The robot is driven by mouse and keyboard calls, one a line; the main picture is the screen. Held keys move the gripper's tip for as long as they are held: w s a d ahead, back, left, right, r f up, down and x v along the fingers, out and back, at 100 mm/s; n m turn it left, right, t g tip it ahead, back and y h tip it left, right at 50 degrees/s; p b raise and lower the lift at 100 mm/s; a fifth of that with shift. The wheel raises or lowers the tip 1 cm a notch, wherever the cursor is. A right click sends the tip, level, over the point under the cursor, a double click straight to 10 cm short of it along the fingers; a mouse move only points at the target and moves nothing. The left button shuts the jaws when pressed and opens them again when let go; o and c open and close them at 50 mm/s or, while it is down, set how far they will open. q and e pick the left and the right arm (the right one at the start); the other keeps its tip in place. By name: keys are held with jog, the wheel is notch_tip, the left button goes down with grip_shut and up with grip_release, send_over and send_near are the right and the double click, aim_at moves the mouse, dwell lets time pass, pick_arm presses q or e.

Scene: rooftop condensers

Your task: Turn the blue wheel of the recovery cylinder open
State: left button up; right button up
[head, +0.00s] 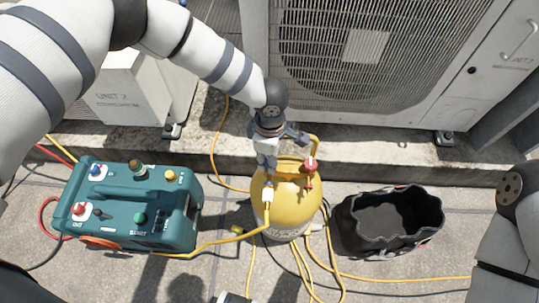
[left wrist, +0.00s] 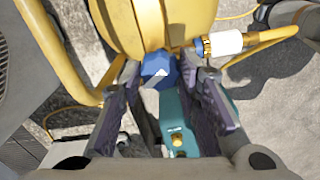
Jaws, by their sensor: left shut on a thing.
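The yellow recovery cylinder (head: 290,207) stands upright on the paving before a concrete ledge. My left gripper (head: 268,165) reaches down over its top from behind and hides the blue wheel in the head view. In the left wrist view the blue wheel (left wrist: 158,69) sits between the fingertips of my left gripper (left wrist: 160,77), which are shut on it, beside the yellow cylinder wall (left wrist: 130,25). A red valve handle (head: 309,170) stands on the right of the cylinder top. A white hose fitting (head: 267,197) shows at the front. My right gripper is out of view.
A teal recovery machine (head: 130,210) stands left of the cylinder. A black open tool bag (head: 388,222) stands on the right. Yellow hoses (head: 225,243) run across the paving around the cylinder. A large condenser unit (head: 370,70) stands behind on the ledge (head: 350,158).

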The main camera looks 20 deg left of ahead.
pick_arm(q)
jog(key=n, duration=0.3)
jog(key=shift+r+n+p, duration=0.1)
jog(key=shift+n+p, duration=0.2)
jog(key=shift+p, duration=0.05)
jog(key=n, duration=0.3)
jog(key=shift+n+p, duration=0.3)
jog(key=shift+p, duration=0.05)
jog(key=n+p, duration=0.1)
jog(key=n, duration=0.5)
jog(key=n+p, duration=0.1)
jog(key=n, duration=0.3)
jog(key=n+p, duration=0.1)
jog(key=n, duration=0.2)
jog(key=shift+w+n, duration=0.1)
jog(key=shift+n, duration=0.2)
jog(key=n+p, duration=0.1)
jog(key=n, duration=0.5)
jog(key=shift+p, duration=0.3)
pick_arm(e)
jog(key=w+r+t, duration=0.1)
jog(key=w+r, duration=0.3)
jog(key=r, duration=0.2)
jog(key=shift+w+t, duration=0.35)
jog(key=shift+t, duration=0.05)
pick_arm(q)
jog(key=shift+n, duration=0.3)
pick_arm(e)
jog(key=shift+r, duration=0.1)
